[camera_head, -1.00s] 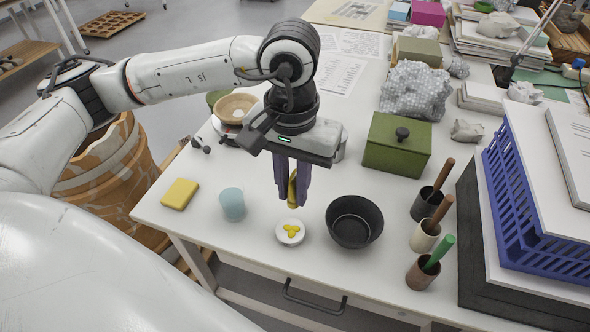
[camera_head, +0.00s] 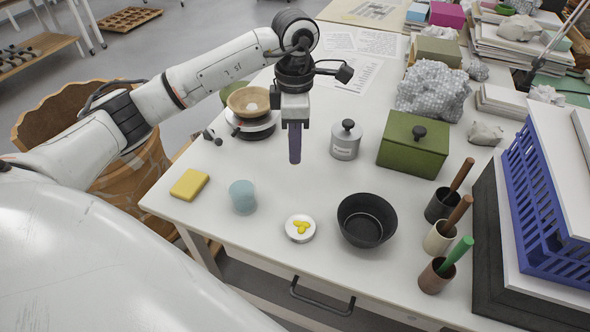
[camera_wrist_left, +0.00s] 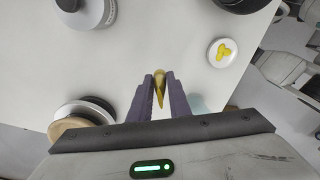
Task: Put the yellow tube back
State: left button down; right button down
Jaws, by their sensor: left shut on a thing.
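My left gripper (camera_head: 295,160) hangs over the middle of the white table, behind the small white dish (camera_head: 300,238) in the head view. Its purple-grey fingers point down and are seen edge-on. In the left wrist view the left gripper (camera_wrist_left: 160,80) is shut on the yellow tube (camera_wrist_left: 160,76), a slim, tapering thing between the fingertips. The fingers hide the tube in the head view. The dish holds yellow blobs and also shows in the left wrist view (camera_wrist_left: 232,61). My right gripper is not in view.
A yellow block (camera_head: 189,184), blue cup (camera_head: 243,196) and black bowl (camera_head: 366,220) stand near the front edge. A lidded grey tin (camera_head: 345,142), green box (camera_head: 413,146) and scale with a wooden bowl (camera_head: 250,100) stand farther back. Tool-filled pots (camera_head: 438,238) line the right.

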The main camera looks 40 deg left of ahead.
pick_arm(q)
jog(key=shift+f, duration=3.1)
jog(key=shift+f, duration=0.1)
jog(key=c, duration=1.7)
grip_release()
jog(key=shift+o, duration=0.2)
notch_tip(320, 180, up, 12)
jog(key=shift+r, duration=0.15)
